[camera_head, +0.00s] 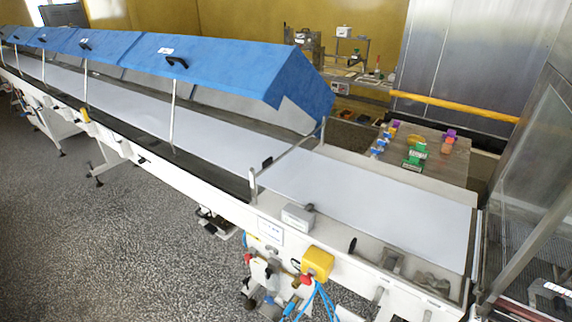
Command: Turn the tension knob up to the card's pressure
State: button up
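A long conveyor with a pale belt (380,205) runs from the near right to the far left. On its near side frame is a small black knob (352,245); I cannot tell whether it is the tension knob. A grey box (297,217) with a small dark fitting on top sits to its left on the same frame. A white card (270,231) with print hangs on the frame below the grey box; its text is too small to read. Any pressure gauge reading cannot be made out. My gripper is not in view.
Blue covers (225,65) stand raised over the far belt. A yellow box (318,262), red knobs and blue hoses (325,298) are below the near frame. A table (445,150) with coloured items stands behind. The speckled floor (110,240) at left is mostly clear.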

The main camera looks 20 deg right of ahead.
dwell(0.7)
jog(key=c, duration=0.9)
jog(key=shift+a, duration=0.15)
